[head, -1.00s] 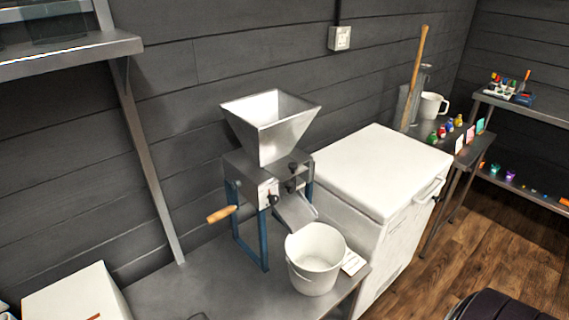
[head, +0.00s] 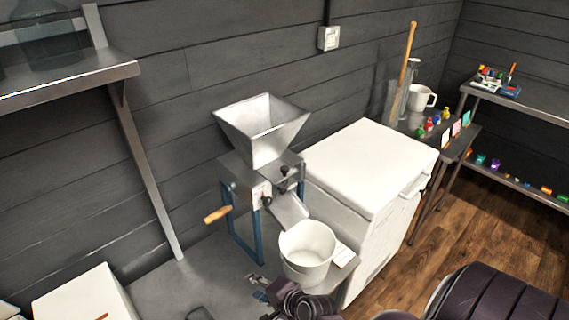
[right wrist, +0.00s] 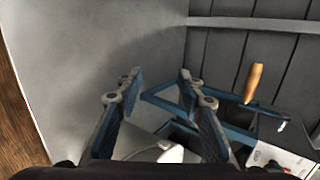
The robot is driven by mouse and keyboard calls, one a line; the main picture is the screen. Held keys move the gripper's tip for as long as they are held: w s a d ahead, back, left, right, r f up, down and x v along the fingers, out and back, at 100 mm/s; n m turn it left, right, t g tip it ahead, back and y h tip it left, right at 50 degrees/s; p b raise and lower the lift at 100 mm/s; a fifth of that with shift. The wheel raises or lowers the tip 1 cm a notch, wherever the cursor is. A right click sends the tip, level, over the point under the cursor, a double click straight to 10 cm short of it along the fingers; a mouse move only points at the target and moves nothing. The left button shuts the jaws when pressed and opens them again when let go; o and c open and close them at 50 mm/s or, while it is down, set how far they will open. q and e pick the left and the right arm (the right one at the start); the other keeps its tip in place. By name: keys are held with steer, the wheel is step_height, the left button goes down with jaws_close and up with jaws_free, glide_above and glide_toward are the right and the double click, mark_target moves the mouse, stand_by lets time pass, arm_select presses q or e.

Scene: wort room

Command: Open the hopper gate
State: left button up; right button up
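The grain mill (head: 240,178) stands on the bench with a flared metal hopper (head: 262,135) on top. Black knobs show on its body below the hopper, an upper one (head: 284,171) and a lower one (head: 266,201). I cannot tell which part is the gate or how it is set. My right gripper (head: 257,287) is low at the bench front, left of the bucket and below the mill, apart from the knobs. In the right wrist view the right gripper (right wrist: 160,78) is open with nothing between its fingers. My left gripper is not in view.
A white bucket (head: 307,250) stands under the mill's chute. The crank's wooden handle (head: 217,214) sticks out left and also shows in the right wrist view (right wrist: 253,82). A white chest (head: 370,165) stands to the right. A shelf (head: 70,75) hangs upper left.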

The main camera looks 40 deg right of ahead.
steer(key=w+d+r+m+t+h+p, duration=0.1)
steer(key=w+d+r+m+t, duration=0.1)
steer(key=w+d+r+m, duration=0.3)
steer(key=w+d+r+m+t+h, duration=0.1)
steer(key=r+m+t, duration=0.15)
steer(key=r, duration=0.45)
steer(key=m+t+h+p, duration=0.15)
steer(key=m+h, duration=0.35)
steer(key=m, duration=1.1)
glide_toward(286, 171)
steer(key=x, duration=0.4)
steer(key=shift+n+t, duration=0.25)
steer(key=shift+t, duration=0.15)
steer(key=x, duration=0.7)
steer(key=shift+w+d+f, duration=0.1)
steer(key=shift+d+f, duration=0.05)
jaws_close()
